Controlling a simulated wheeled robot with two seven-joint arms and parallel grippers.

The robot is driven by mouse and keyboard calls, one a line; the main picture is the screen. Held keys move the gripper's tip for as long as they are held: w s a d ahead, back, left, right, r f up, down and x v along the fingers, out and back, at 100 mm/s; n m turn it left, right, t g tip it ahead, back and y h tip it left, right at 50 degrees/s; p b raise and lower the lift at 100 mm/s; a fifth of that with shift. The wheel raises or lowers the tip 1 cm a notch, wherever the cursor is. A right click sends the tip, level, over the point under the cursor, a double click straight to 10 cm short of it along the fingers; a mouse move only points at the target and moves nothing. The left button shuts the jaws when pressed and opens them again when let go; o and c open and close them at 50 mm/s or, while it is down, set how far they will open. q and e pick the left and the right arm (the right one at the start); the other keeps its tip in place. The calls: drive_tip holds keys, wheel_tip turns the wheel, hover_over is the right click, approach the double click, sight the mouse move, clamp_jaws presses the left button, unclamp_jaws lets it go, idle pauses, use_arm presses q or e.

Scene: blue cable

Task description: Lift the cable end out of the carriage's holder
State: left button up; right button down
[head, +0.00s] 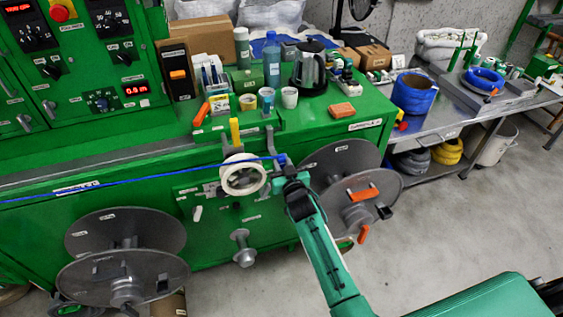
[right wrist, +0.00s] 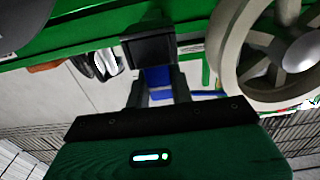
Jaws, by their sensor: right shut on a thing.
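The blue cable (head: 130,173) runs from the left edge, past the top of a white pulley wheel (head: 242,175), to my right gripper (head: 281,163). My right gripper is at the cable's end, just right of the wheel. In the right wrist view its two dark fingers (right wrist: 157,92) are shut on a blue piece (right wrist: 157,77), the cable end. A black block (right wrist: 149,47) sits right against that blue piece; it may be the carriage's holder. I cannot tell whether the end still sits in it. My left gripper is not in view.
The wheel also shows close beside the fingers in the right wrist view (right wrist: 229,50). Grey reel discs (head: 125,240) stand at the lower left, and another disc with orange handles (head: 352,185) is right of my gripper. The green bench top (head: 330,121) holds cups, a kettle and boxes.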

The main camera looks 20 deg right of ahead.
sight(282, 158)
drive_tip(key=shift+r+p, duration=0.85)
drive_tip(key=shift+r, duration=0.2)
idle(0.9)
drive_tip(key=shift+r+p, duration=2.4)
drive_tip(key=shift+r, duration=0.35)
